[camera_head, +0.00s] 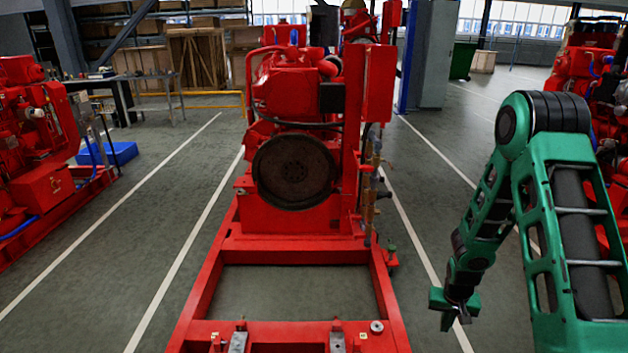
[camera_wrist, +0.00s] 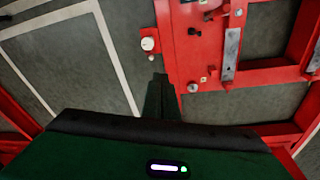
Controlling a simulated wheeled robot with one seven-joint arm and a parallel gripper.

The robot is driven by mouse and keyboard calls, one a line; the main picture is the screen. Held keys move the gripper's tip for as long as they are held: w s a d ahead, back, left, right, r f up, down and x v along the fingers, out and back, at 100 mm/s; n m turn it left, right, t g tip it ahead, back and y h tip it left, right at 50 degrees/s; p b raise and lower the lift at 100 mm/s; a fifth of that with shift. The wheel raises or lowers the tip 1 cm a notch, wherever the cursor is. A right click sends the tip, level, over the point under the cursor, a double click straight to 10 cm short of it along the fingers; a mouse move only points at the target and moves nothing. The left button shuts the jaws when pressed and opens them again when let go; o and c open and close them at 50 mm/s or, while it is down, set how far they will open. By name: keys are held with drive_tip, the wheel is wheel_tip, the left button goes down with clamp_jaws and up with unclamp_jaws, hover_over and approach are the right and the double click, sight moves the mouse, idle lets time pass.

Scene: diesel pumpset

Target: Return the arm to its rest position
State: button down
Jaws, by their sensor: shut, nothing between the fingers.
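My arm is green and black and shows at the right of the head view. It is bent at a high elbow, and its forearm hangs down and to the left. My gripper (camera_head: 456,318) points downward, to the right of the red skid frame (camera_head: 398,300) in the picture. In the wrist view its dark fingers (camera_wrist: 160,84) are together with nothing held. They appear beside the red frame's edge (camera_wrist: 168,50) in that view. I cannot tell the gap between them.
The red diesel engine (camera_head: 295,120) stands on the skid ahead, with a dark round flywheel (camera_head: 295,172). Another red machine (camera_head: 40,150) stands at the left and one (camera_head: 590,70) at the right, partly behind my arm.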

drive_tip(key=s+d+r, duration=0.2)
drive_tip(key=s+r, duration=0.2)
drive_tip(key=r, duration=0.3)
drive_tip(key=s+d+r+m, duration=0.1)
drive_tip(key=s+r, duration=0.2)
drive_tip(key=r, duration=0.5)
drive_tip(key=s+d+r, duration=0.2)
drive_tip(key=s+r, duration=0.2)
drive_tip(key=r, duration=0.3)
drive_tip(key=s+a+r+m, duration=0.1)
drive_tip(key=s+r, duration=0.5)
drive_tip(key=s, duration=0.4)
drive_tip(key=s+a+r+g+y, duration=0.1)
drive_tip(key=s+a+r, duration=0.1)
drive_tip(key=s+r, duration=0.4)
drive_tip(key=s, duration=0.4)
drive_tip(key=shift+s+a+r+m, duration=0.2)
drive_tip(key=shift+s+r+m, duration=0.1)
drive_tip(key=shift+r+m, duration=0.1)
drive_tip(key=shift+s, duration=0.15)
